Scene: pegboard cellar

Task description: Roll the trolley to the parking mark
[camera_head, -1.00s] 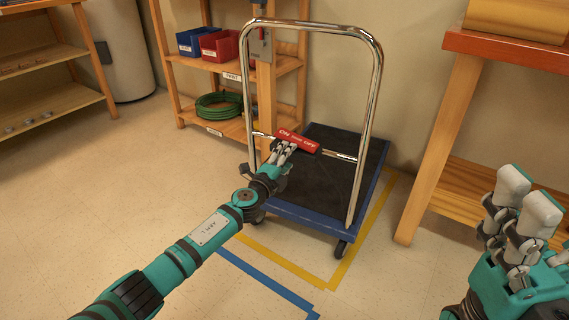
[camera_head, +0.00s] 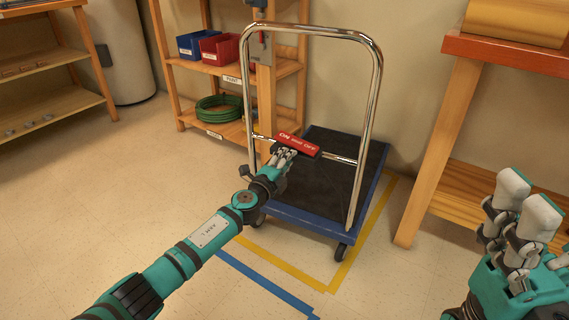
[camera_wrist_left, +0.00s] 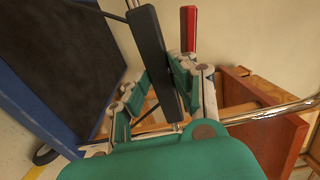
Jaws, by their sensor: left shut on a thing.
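The trolley has a chrome push frame (camera_head: 367,120) and a dark deck with a blue rim (camera_head: 305,222). It stands on the floor inside the yellow tape outline (camera_head: 290,268), near the wall. A red ON/OFF tag (camera_head: 298,145) sits on its crossbar. My left gripper (camera_head: 281,155) is at the crossbar just below the tag. In the left wrist view its fingers (camera_wrist_left: 160,90) are shut around a black grip (camera_wrist_left: 152,50) on the trolley. The red tag (camera_wrist_left: 188,28) shows edge-on beside it. My right gripper (camera_head: 520,205) is at the lower right, away from the trolley; its opening is unclear.
A wooden shelf (camera_head: 225,130) with blue and red bins and a green hose coil (camera_head: 220,107) stands behind left. A red-topped wooden bench (camera_head: 505,52) is close on the right. Blue tape (camera_head: 265,285) lies in front. The floor at left is clear.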

